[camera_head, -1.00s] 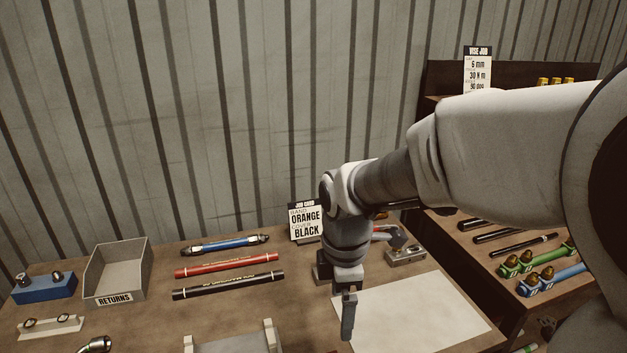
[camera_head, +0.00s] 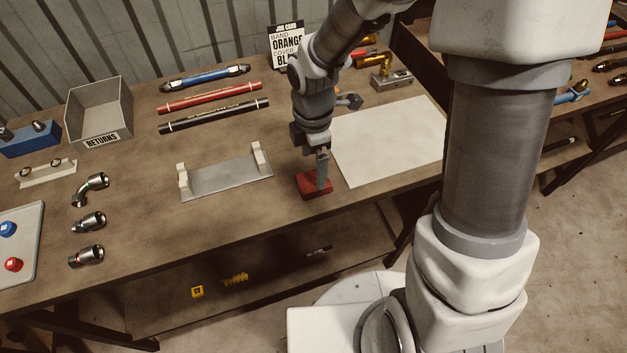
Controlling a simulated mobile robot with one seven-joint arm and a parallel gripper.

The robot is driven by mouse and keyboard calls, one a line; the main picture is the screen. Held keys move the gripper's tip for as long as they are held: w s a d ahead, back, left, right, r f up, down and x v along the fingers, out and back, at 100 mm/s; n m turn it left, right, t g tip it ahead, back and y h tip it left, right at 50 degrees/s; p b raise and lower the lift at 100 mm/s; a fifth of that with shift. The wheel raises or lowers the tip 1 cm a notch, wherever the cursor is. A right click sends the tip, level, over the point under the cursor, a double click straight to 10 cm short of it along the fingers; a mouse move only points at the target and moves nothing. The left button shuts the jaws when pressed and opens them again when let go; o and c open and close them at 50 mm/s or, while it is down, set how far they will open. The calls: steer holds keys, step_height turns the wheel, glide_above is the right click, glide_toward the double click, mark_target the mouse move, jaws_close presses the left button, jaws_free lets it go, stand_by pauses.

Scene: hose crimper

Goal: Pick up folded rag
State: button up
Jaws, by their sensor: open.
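The folded rag (camera_head: 312,187) is a small red pad lying on the workbench near its front edge, just left of the white sheet. My gripper (camera_head: 323,184) points down at the rag, with its visible finger over the rag's right part. The jaws are open, seen edge-on, and one finger hides the other. I cannot tell whether the fingertips touch the rag.
A grey cradle (camera_head: 227,180) with two upright ends stands left of the rag. The white sheet (camera_head: 385,140) lies flat to the right. Red (camera_head: 212,97) and black hoses, a returns bin (camera_head: 99,118) and several metal fittings lie farther left.

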mark_target(314, 180)
step_height(314, 180, down, 5)
steer(key=shift+s+f+b, duration=0.1)
steer(key=shift+s+b, duration=0.05)
steer(key=shift+b, duration=0.2)
steer(key=shift+c, duration=0.2)
steer(key=c, duration=1.4)
steer(key=shift+r, duration=0.2)
steer(key=shift+r, duration=0.3)
steer(key=r, duration=0.2)
steer(key=d+r+p, duration=0.1)
steer(key=r, duration=0.1)
steer(key=shift+s+d, duration=0.1)
steer(key=s+d+r, duration=0.1)
steer(key=d+r, duration=0.1)
steer(key=d, duration=0.1)
steer(key=s+d+r+p, duration=0.1)
steer(key=d+r, duration=0.1)
steer(key=d, duration=0.1)
steer(key=s+d+r, duration=0.1)
steer(key=d+r, duration=0.1)
steer(key=d, duration=0.2)
steer(key=shift+d, duration=0.1)
